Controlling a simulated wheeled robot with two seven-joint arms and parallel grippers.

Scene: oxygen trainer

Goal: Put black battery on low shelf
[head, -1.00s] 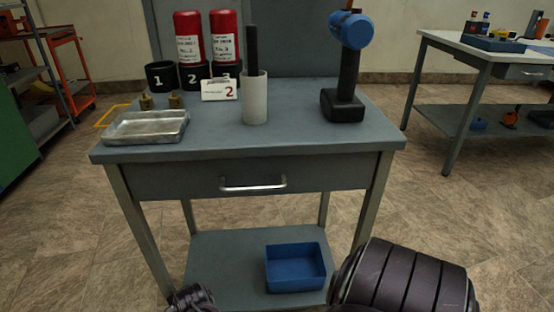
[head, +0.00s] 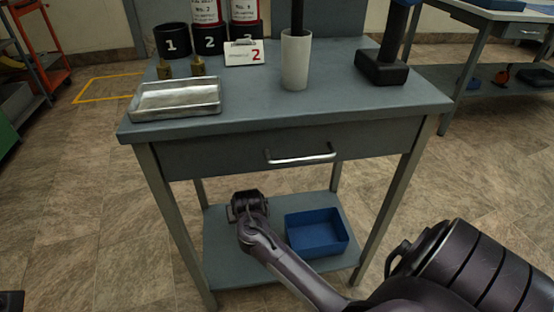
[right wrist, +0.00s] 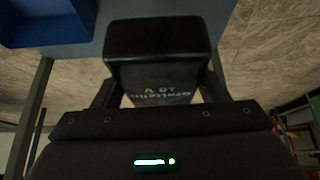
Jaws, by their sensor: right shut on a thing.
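The black battery (right wrist: 155,65), with pale lettering and "18 V" on its face, fills the middle of the right wrist view. My right gripper (right wrist: 160,88) is shut on it, a finger on each side. In the head view the battery (head: 246,196) shows as a small dark block in my right gripper (head: 247,210), over the left part of the low shelf (head: 225,260). I cannot tell whether the battery touches the shelf.
A blue bin (head: 317,232) stands on the low shelf, right of my gripper. The tabletop (head: 240,112) above, with its drawer handle (head: 300,159), overhangs the shelf. A metal tray (head: 175,99), a white cup (head: 295,60) and a black-based tool (head: 381,66) stand on top.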

